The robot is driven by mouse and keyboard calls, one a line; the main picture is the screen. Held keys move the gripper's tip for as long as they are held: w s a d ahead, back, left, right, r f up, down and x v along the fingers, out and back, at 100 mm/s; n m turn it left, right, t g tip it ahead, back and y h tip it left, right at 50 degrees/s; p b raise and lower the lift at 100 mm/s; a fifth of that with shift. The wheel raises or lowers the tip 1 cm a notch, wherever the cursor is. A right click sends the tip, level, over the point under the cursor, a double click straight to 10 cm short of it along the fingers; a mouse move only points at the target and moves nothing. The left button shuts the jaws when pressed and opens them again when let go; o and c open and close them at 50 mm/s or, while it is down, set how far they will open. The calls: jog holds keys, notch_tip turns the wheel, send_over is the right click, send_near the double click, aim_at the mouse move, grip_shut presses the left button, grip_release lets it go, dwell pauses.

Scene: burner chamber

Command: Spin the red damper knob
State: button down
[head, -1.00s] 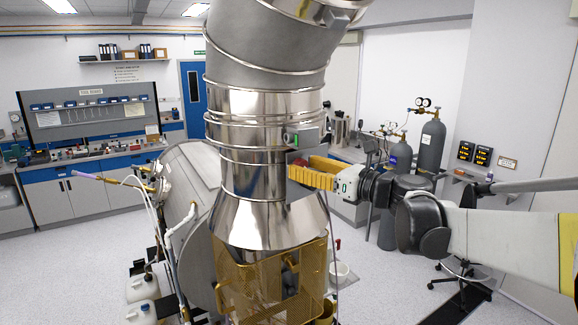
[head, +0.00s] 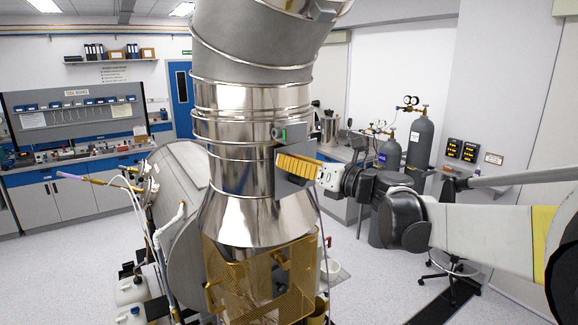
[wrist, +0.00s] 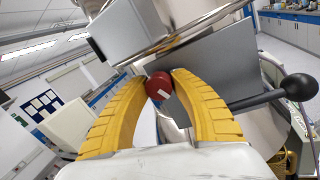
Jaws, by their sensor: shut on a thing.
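The red damper knob (wrist: 159,87) shows in the wrist view, with a small pale mark on its face. It sits between the tips of my gripper's two yellow fingers (wrist: 158,76), which are shut on it from both sides. In the head view my gripper (head: 278,161) reaches in from the right to the side of the shiny metal duct (head: 250,125). There the yellow fingers are seen nearly edge-on and hide the knob. A flat grey plate (head: 289,187) shows behind and below the fingers.
In the wrist view a grey box (wrist: 125,35) is close above the fingers, and a black ball-ended lever (wrist: 298,87) sticks out at right. A perforated yellow guard (head: 255,285) is below the duct. Gas cylinders (head: 420,145) stand at right.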

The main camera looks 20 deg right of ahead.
jog(key=m+t+b, duration=0.1)
jog(key=m, duration=0.4)
jog(key=shift+f, duration=0.1)
jog(key=m+b, duration=0.1)
jog(key=m, duration=0.2)
jog(key=shift+s+f+m, duration=0.1)
jog(key=shift+m, duration=0.3)
jog(key=m+t+h, duration=0.1)
jog(key=m, duration=0.4)
jog(key=shift+b, duration=0.3)
jog(key=shift+m, duration=0.3)
jog(key=shift+m+t+h, duration=0.3)
jog(key=shift+m, duration=0.7)
jog(key=c, duration=1.1)
grip_release()
jog(key=shift+a, duration=0.1)
jog(key=shift+o, duration=0.2)
